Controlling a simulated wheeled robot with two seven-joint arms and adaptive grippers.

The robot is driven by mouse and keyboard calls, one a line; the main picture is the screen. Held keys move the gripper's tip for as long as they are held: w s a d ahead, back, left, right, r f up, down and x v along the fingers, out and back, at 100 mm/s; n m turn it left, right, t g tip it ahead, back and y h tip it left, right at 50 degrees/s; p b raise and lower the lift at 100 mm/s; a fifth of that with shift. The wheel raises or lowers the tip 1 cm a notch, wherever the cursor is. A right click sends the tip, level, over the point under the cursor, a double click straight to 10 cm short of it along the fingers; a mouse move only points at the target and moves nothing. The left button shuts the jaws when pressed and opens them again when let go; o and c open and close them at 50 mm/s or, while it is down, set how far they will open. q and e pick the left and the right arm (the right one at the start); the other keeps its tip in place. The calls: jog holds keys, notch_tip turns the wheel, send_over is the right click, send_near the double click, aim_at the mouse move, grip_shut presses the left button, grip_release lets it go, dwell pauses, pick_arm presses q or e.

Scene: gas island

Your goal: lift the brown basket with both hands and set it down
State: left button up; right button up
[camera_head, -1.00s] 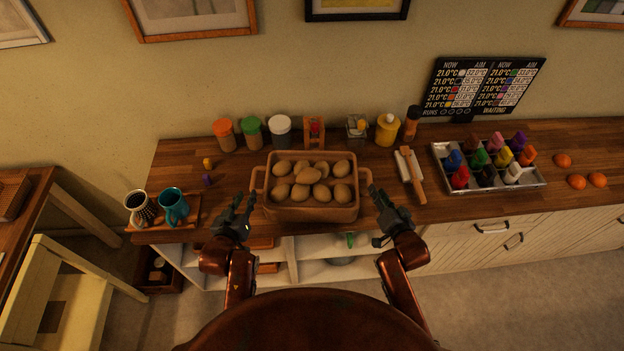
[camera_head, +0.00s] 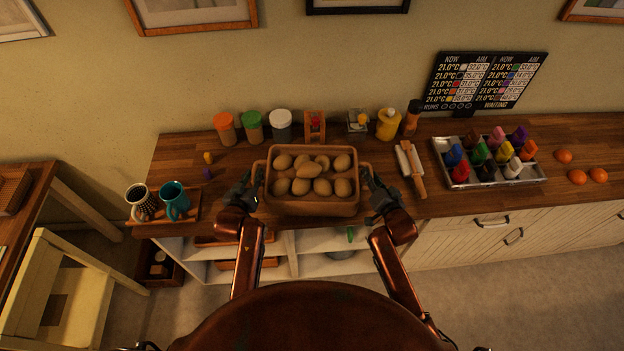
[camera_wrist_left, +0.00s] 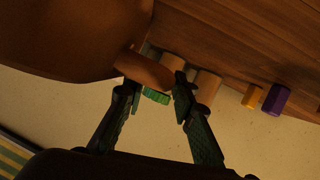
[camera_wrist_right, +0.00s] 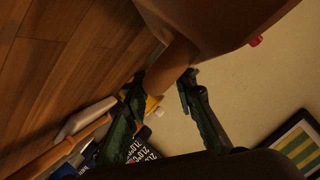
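The brown basket (camera_head: 312,208) sits upright on the wooden counter and holds several brown eggs or potatoes (camera_head: 308,171). It has a loop handle at each side. My left gripper (camera_head: 246,190) is at the left handle; in the left wrist view its fingers (camera_wrist_left: 155,88) are apart, with the handle (camera_wrist_left: 145,69) at their tips. My right gripper (camera_head: 376,190) is at the right handle; in the right wrist view its fingers (camera_wrist_right: 163,84) are spread on either side of the handle (camera_wrist_right: 170,65). Contact with the handles cannot be made out.
A wooden tray with a patterned mug (camera_head: 141,202) and a teal mug (camera_head: 174,200) stands left. Jars (camera_head: 281,125) line the wall behind. A rolling pin (camera_head: 411,168) lies close at right, beyond it a metal tray (camera_head: 458,176) of coloured bottles and oranges (camera_head: 577,177).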

pick_arm(q)
jog(key=shift+x, duration=1.05)
pick_arm(e)
jog(key=shift+w+a+f, duration=0.1)
jog(key=shift+w+f, duration=0.15)
jog(key=shift+w, duration=0.35)
pick_arm(q)
jog(key=shift+c, duration=0.3)
pick_arm(e)
jog(key=shift+c, duration=0.3)
pick_arm(q)
grip_shut()
pick_arm(e)
grip_shut()
